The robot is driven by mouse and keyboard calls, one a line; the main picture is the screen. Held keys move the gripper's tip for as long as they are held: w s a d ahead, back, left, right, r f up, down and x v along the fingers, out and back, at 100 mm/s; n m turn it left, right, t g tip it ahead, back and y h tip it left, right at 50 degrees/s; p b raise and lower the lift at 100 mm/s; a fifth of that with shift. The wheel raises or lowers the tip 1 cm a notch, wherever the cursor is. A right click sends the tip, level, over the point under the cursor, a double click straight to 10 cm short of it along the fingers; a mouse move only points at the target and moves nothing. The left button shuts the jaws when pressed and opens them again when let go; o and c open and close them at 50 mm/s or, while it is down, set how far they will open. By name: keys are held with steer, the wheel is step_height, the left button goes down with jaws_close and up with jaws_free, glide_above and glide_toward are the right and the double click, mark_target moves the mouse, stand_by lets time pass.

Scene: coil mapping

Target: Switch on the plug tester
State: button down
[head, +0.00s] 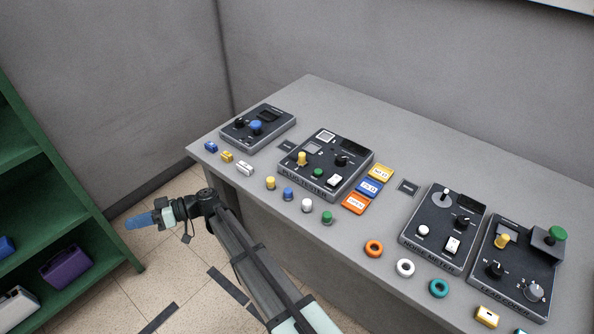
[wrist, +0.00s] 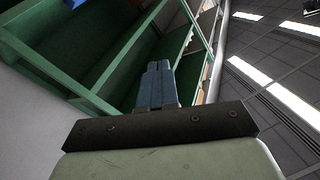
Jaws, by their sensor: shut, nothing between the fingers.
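The plug tester (head: 315,191) is a dark box on the grey table, its name on its front edge. On its top are a yellow knob (head: 302,158), a black knob (head: 342,161), a small green button (head: 320,172), a white rocker switch (head: 334,181) and a white-framed square (head: 326,136). I cannot tell the switch's position. My gripper (head: 129,223) has blue fingers, shut and empty, off the table to the left and pointing away from the tester. In the wrist view its fingers (wrist: 158,70) lie together before a green shelf; the tester is not in that view.
Small coloured blocks, caps and rings line the front. Coloured tags (head: 369,187) lie beside the tester. A green shelf (head: 45,180) stands left.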

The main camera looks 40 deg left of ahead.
steer(key=w+d+r+t+h, duration=0.1)
steer(key=w+d+r+t, duration=0.3)
steer(key=w, duration=0.6)
steer(key=w+d+r+t+h, duration=0.1)
steer(key=w+d+r+t, duration=0.1)
steer(key=w+d+r, duration=0.7)
steer(key=w+d+r+m+t+h, duration=0.1)
steer(key=w+d+r+m+t, duration=0.1)
steer(key=w+d, duration=0.6)
steer(key=w+d+r+m+t+h, duration=0.1)
steer(key=w+d+t, duration=0.3)
steer(key=w+d, duration=0.4)
steer(key=w+d+r+m+t+h, duration=0.1)
steer(key=w+d+r+m+t, duration=0.1)
steer(key=w+d, duration=0.6)
steer(key=w+m+t, duration=0.1)
steer(key=w+m, duration=0.1)
steer(key=w, duration=0.1)
steer(key=shift+w+r+t, duration=0.15)
steer(key=shift+r+t, duration=0.15)
steer(key=shift+a+f, duration=0.1)
glide_above(331, 181)
steer(key=d, duration=0.1)
steer(key=f, duration=1.2)
steer(key=shift+w, duration=0.2)
steer(key=shift+s+f, duration=0.1)
steer(key=shift+f, duration=0.55)
